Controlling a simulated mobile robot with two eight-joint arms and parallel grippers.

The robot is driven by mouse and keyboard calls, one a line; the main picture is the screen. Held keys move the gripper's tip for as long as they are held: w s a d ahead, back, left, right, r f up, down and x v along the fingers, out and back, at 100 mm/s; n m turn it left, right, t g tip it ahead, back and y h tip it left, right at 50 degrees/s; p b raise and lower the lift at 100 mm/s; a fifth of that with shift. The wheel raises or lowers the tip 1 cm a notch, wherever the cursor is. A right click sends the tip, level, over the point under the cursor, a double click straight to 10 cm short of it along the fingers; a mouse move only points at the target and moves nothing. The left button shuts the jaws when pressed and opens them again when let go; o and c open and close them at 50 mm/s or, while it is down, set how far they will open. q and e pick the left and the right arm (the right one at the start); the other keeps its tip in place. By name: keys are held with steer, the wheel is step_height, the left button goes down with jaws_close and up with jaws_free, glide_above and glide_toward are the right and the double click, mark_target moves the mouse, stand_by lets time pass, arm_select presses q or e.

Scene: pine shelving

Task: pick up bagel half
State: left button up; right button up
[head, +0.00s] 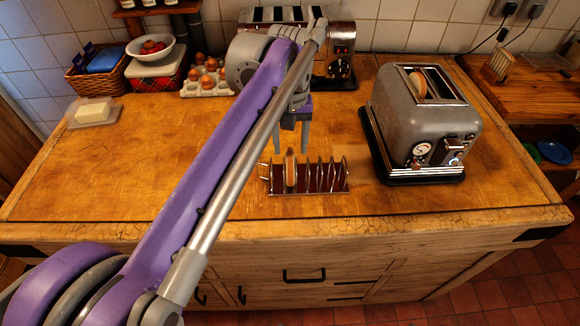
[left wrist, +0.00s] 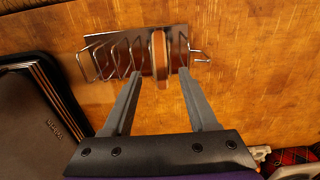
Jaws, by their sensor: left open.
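A bagel half (head: 290,168) stands upright in a slot near the left end of the metal toast rack (head: 325,180) on the wooden worktop. In the left wrist view the bagel half (left wrist: 159,52) shows edge-on in the rack (left wrist: 108,62). Another bagel piece (head: 418,84) sticks out of a slot of the grey toaster. My left gripper (head: 291,147) is open and empty, pointing down just above and behind the bagel half in the head view. In the left wrist view its fingertips (left wrist: 160,74) lie either side of the bagel half's line. My right gripper is out of view.
The grey toaster (head: 425,125) stands right of the rack, on a dark base. A second toaster (head: 340,66), an egg tray (head: 207,82), a basket (head: 98,80) and a butter dish (head: 95,112) line the back. The worktop left of my arm is clear.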

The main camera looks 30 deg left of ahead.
mark_target(290, 154)
arm_select(q)
step_height(290, 154, down, 4)
steer(key=shift+w+a+r, duration=0.1)
jaws_close()
stand_by(0.4)
